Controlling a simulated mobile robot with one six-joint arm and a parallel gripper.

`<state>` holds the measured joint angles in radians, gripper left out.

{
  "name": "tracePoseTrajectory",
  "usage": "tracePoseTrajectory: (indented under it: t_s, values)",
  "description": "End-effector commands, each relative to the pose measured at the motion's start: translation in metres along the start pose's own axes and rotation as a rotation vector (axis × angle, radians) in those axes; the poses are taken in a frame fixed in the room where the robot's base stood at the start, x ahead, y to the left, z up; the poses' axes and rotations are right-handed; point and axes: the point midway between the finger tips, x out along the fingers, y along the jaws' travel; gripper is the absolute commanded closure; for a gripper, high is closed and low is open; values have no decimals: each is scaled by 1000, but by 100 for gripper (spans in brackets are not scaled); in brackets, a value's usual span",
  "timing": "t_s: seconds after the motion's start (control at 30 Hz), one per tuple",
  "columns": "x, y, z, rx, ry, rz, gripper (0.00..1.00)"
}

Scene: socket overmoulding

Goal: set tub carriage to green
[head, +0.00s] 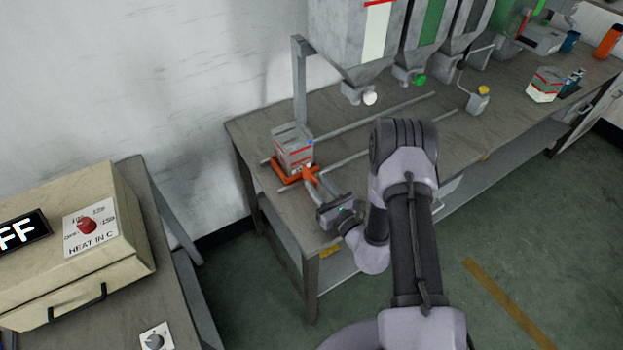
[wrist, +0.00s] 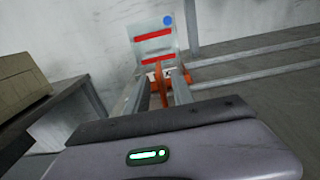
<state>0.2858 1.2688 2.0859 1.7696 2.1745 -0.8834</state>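The orange carriage (head: 284,176) sits at the left end of two rails on the bench, with a grey tub (head: 294,152) with red bands on it. In the wrist view the tub (wrist: 154,48) stands straight ahead, above the orange carriage (wrist: 205,84). My gripper (head: 314,183) is at the carriage's front, by its upright orange handle (head: 311,174). In the wrist view the handle (wrist: 163,92) shows between the two spread fingers of my gripper (wrist: 160,94), with gaps visible. The green-striped hopper (head: 430,25) with a green knob hangs farther right along the rails.
A white-striped hopper (head: 372,40) hangs nearer the carriage, and a grey one (head: 468,25) is beyond the green. A yellow-topped device (head: 478,98) stands on the bench, with another tub (head: 545,85) farther right. A beige heater box (head: 70,250) stands at left. The rails are clear right of the carriage.

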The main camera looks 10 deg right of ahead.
Motion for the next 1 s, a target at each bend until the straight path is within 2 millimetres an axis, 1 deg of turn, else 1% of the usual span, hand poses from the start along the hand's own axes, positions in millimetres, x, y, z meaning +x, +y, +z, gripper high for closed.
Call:
tracePoseTrajectory:
  t_s: [0.03,0.1,0.2,0.3,0.53,0.67,0.7,1.0]
  values:
    - [10,1,0,-2,-2,2,71]
    - [20,0,-1,-1,-2,1,71]
    - [31,0,-1,0,0,1,71]
    - [35,0,0,1,0,-1,71]
    - [36,0,0,1,1,-1,71]
    - [36,0,0,1,1,-1,96]
    - [36,0,0,1,1,-1,100]
    - [35,0,0,1,1,0,100]
